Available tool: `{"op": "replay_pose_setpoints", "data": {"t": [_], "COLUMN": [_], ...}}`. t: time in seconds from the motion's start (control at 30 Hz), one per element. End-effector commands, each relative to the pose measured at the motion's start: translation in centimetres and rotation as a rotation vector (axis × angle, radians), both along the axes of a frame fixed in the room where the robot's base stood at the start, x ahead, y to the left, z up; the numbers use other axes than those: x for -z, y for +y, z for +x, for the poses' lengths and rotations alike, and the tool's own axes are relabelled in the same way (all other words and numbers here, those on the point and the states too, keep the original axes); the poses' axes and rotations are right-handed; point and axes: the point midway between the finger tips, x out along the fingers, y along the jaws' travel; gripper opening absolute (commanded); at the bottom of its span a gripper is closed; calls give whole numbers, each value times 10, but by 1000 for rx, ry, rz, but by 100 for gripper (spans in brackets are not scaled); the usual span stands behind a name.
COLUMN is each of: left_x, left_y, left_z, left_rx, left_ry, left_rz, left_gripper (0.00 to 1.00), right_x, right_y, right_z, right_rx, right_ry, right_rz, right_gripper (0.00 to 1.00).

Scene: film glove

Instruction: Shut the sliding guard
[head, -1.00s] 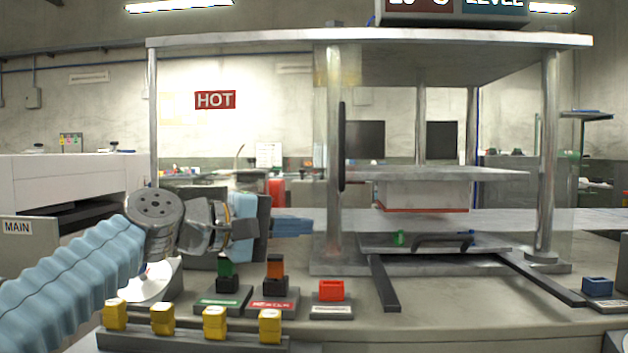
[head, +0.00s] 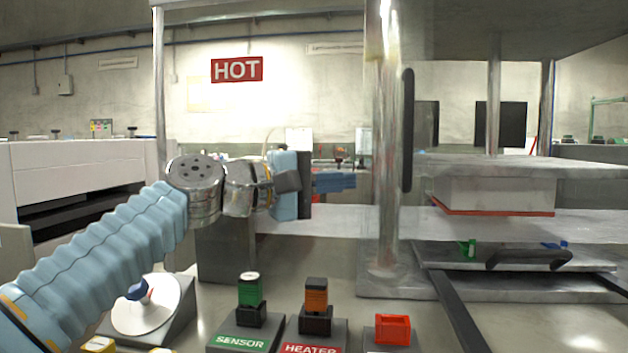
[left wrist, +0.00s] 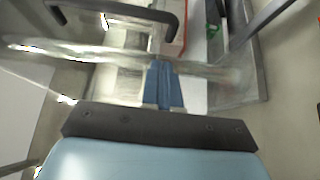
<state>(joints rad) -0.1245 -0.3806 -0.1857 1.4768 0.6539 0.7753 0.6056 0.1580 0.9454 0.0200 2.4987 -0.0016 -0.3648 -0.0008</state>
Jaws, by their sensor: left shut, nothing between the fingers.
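The sliding guard shows as a clear panel, hard to make out, with a black upright handle (head: 407,130) beside the front left post of the press. How far the guard stands open is hard to tell. My left gripper (head: 350,182) is shut and empty, its blue fingers pointing right, left of the post and handle in the head view. In the left wrist view the shut fingers (left wrist: 163,85) point toward the press, with a black bar (left wrist: 125,18), probably the handle, ahead of them. I see no clear contact. My right gripper is out of view.
Inside the press, a pale block (head: 495,194) hangs above a tray (head: 450,257) with a black handle (head: 528,259). A steel post (head: 386,210) stands close to my left fingers. Green, orange and red controls (head: 316,297) stand on the bench in front.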

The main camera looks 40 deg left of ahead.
Motion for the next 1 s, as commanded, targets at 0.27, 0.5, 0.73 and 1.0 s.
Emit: {"op": "replay_pose_setpoints", "data": {"t": [0.27,0.5,0.73,1.0], "left_x": [-1,0,1,0], "left_y": [-33,-49,-50,-51], "left_z": [34,41,41,43], "left_rx": [2,-1,-1,0], "left_ry": [0,1,1,1], "left_rz": [1,0,0,0], "left_gripper": [0,0,0,0], "right_x": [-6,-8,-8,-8], "right_y": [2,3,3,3], "right_z": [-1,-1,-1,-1], "right_rx": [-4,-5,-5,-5], "right_ry": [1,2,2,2], "right_rz": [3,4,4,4], "right_gripper": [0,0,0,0]}}
